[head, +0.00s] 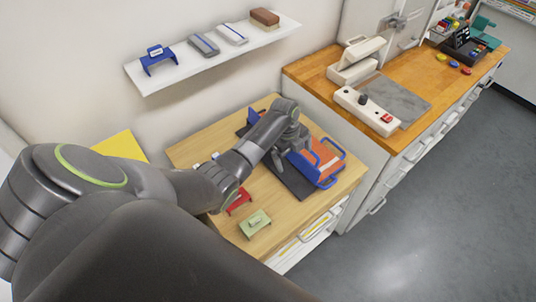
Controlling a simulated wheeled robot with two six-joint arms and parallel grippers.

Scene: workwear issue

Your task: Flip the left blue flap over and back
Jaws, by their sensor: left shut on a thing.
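An orange panel (325,157) with blue frame-like parts (331,178) around it lies on a dark board (290,181) on the wooden bench. My left gripper (279,160) reaches down over the left part of this piece and is shut at its left blue flap. The arm and hand hide most of that flap and the contact. A blue piece (254,116) stands up behind the hand; I cannot tell if it belongs to the flap. My right gripper is not in view.
A red item (239,201) and a pale green item (255,223) lie on the bench (285,222) near its front left. A white wall shelf (190,71) holds small items above. A wooden counter (425,83) with a beige device stands right.

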